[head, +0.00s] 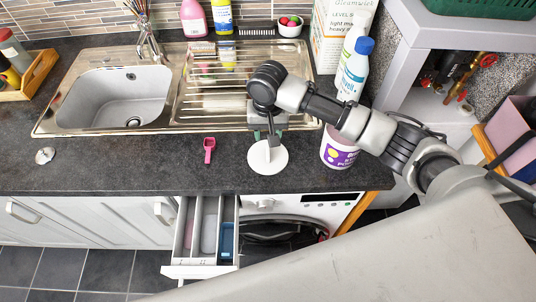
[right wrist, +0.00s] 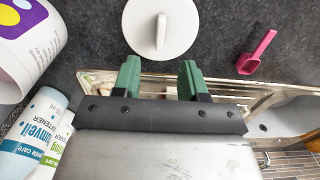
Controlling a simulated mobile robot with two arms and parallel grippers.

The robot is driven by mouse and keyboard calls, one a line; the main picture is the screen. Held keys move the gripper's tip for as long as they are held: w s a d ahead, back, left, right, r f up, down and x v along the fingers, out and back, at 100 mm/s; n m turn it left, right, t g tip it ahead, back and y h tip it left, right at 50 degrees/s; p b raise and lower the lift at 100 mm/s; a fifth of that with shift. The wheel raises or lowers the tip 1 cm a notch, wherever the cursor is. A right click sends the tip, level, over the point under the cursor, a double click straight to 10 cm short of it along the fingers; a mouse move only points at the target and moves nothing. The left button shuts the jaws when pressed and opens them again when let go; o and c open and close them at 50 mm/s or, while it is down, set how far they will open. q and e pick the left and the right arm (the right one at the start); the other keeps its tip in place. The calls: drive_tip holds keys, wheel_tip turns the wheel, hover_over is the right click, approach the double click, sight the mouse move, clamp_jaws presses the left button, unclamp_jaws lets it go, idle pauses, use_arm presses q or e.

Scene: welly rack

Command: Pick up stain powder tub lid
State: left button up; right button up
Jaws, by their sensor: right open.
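The stain powder tub lid (head: 267,158) is a round white disc with a thin raised grip across its middle. It lies on the dark worktop in front of the drainer. It also shows at the top of the right wrist view (right wrist: 185,28). My right gripper (head: 268,137) is above the lid's rear edge in the head view. In the right wrist view its green fingers (right wrist: 160,64) are apart and empty, with the lid's grip beyond the tips, in line with the gap. The white and purple tub (head: 337,152) stands right of the lid, partly behind my arm. My left gripper is not visible.
A pink scoop (head: 209,149) lies left of the lid. The metal sink and drainer (head: 190,115) are behind. A softener bottle (head: 354,70) stands behind my right arm.

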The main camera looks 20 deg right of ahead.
sight(268, 152)
wheel_tip(268, 152, down, 3)
drive_tip(key=shift+f, duration=0.2)
drive_tip(key=f+p, duration=0.1)
drive_tip(key=f, duration=0.1)
drive_tip(key=f+p, duration=0.1)
drive_tip(key=f, duration=0.1)
drive_tip(key=shift+s+f, duration=0.2)
drive_tip(key=shift+f, duration=0.55)
clamp_jaws()
